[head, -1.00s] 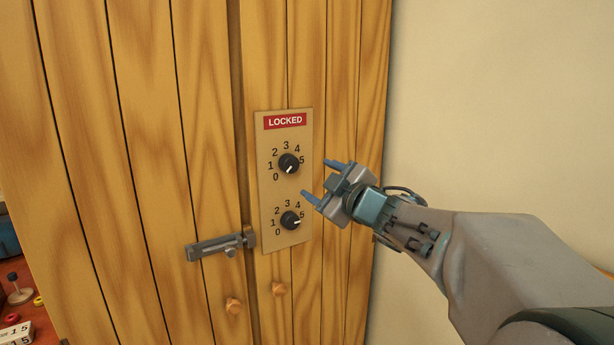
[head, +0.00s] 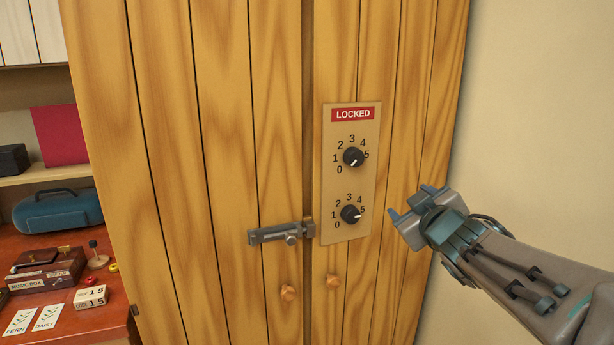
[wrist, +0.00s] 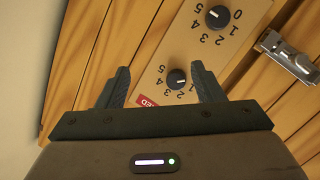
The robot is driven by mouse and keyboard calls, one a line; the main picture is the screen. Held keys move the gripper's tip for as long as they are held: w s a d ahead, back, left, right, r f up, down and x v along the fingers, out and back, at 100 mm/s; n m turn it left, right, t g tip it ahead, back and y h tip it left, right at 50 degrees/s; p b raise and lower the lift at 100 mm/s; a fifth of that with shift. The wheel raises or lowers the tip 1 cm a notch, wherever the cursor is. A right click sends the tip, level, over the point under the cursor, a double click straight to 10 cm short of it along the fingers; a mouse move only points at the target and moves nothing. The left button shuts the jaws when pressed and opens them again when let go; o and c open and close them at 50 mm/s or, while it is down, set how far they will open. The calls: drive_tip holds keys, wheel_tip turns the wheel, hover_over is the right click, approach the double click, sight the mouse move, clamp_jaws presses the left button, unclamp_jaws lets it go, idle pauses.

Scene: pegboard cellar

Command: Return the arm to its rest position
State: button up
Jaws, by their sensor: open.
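My gripper (head: 418,205) is at the right in the head view, in front of the cabinet's right side. It is open and empty, apart from the dial panel. In the wrist view, my gripper (wrist: 160,88) shows its two dark fingers spread, with the panel beyond. The panel (head: 338,215) carries a red LOCKED label (head: 352,114), an upper dial (head: 353,157) and a lower dial (head: 351,214). The lower dial's mark points right, towards 5. The upper dial's mark points down and left, near 0.
The wooden cabinet (head: 235,140) has a grey sliding bolt (head: 280,232) across its doors and two wooden knobs. A red-brown desk (head: 75,320) at left holds a music box (head: 45,275), a blue case (head: 57,210) and cards. A bare wall (head: 540,100) is at right.

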drive_tip(key=s+f+m+g+h, duration=0.3)
drive_tip(key=s+f+m+g, duration=0.35)
drive_tip(key=s+f, duration=0.4)
drive_tip(key=s+a+f+g+y, duration=0.2)
drive_tip(key=s+a+f+g, duration=0.5)
drive_tip(key=s+f, duration=0.3)
drive_tip(key=shift+s+a+f+m+y, duration=0.15)
drive_tip(key=shift+s+a+m+y, duration=0.25)
drive_tip(key=shift+s, duration=0.45)
drive_tip(key=shift+w+d, duration=0.1)
